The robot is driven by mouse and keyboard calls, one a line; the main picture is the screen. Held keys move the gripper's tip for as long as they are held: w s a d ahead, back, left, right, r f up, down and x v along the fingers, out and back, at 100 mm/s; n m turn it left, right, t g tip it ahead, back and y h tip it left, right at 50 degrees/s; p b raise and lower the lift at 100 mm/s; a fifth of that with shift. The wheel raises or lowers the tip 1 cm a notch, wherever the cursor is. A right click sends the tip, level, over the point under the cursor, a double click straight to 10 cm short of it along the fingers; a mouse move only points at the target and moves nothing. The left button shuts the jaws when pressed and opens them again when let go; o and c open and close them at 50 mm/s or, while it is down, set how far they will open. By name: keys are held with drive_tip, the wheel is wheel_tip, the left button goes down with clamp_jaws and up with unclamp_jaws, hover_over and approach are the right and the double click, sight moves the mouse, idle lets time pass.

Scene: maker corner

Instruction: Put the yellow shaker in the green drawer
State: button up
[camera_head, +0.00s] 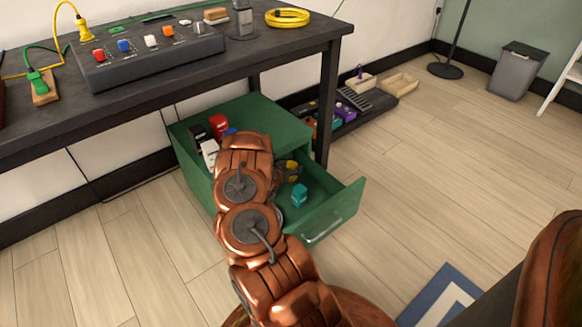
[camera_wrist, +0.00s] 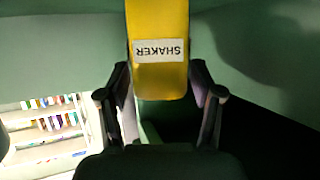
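The yellow shaker (camera_wrist: 160,75) fills the top middle of the wrist view, its "SHAKER" label upside down. My gripper (camera_wrist: 160,82) has a finger at each side of it, apparently touching, so it looks shut on the shaker. In the head view a bit of yellow (camera_head: 292,164) shows by my gripper (camera_head: 288,172), at the open green drawer (camera_head: 335,213). The drawer is pulled out of the green cabinet (camera_head: 262,112). My arm hides part of the drawer's inside, and I cannot tell whether the shaker touches the drawer floor.
A teal object (camera_head: 299,194) is in the drawer. Red, white and dark items (camera_head: 217,125) stand on the cabinet top. The dark workbench (camera_head: 262,55) is above and behind, its leg (camera_head: 322,110) close to the cabinet. The floor (camera_head: 430,160) to the right is mostly clear.

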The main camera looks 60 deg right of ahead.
drive_tip(key=shift+o, duration=0.2)
drive_tip(key=shift+r, duration=0.1)
drive_tip(key=shift+a+r, duration=0.25)
drive_tip(key=p+v, duration=0.3)
drive_tip(key=v, duration=0.8)
drive_tip(key=shift+a+p, duration=0.2)
drive_tip(key=shift+p, duration=0.15)
drive_tip(key=shift+s, duration=0.1)
